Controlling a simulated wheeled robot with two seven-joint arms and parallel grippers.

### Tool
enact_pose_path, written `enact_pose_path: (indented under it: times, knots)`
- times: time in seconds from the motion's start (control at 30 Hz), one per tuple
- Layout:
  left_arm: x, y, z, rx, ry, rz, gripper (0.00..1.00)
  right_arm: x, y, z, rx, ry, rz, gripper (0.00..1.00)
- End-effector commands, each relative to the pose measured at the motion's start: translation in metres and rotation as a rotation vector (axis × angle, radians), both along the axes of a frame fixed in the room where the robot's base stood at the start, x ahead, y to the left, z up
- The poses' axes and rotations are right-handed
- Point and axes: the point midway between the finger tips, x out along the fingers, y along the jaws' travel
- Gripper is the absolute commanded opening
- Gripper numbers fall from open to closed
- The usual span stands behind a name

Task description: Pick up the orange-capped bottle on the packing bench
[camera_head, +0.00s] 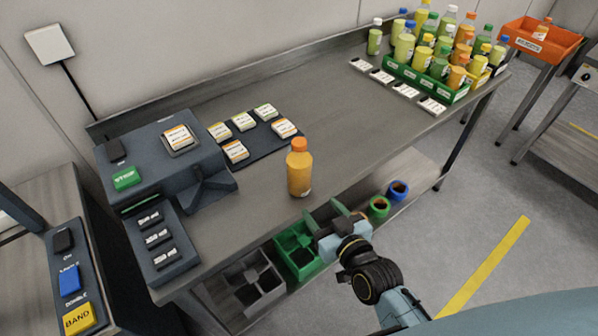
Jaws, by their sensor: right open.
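The orange-capped bottle (299,168) stands upright on the packing bench (275,110), near its front edge. It is filled with orange liquid and nothing touches it. My right gripper (322,215) is open and empty. It is just in front of the bench edge, below and slightly right of the bottle in the picture, apart from it. My left gripper is not in view.
A dark machine (160,160) with a green button stands left of the bottle. Label stacks lie on a dark mat (262,141) behind it. A green crate (410,78) of bottles stands at the far right. Crates (298,262) sit on the shelf below. Mid-bench is clear.

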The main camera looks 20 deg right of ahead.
Motion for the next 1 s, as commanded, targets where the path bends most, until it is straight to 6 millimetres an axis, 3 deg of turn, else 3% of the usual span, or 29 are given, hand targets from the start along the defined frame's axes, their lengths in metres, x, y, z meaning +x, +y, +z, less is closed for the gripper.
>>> enact_pose_path:
  times: [0.03, 0.1, 0.27, 0.7, 1.0]
  knots:
    - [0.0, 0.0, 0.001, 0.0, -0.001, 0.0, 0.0, 0.004, -0.001, 0.03, 0.008, -0.061, -0.005, 0.56]
    - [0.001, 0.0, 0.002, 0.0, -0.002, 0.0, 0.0, 0.006, -0.002, 0.059, 0.018, -0.122, -0.01, 0.56]
    - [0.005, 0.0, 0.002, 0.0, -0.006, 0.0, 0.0, 0.01, -0.004, 0.092, 0.026, -0.192, -0.016, 0.56]
    - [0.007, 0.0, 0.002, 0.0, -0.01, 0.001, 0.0, 0.079, 0.007, 0.095, 0.028, -0.199, -0.017, 0.56]
    - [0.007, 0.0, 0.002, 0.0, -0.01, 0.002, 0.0, 0.102, 0.014, 0.096, 0.029, -0.199, -0.017, 0.56]
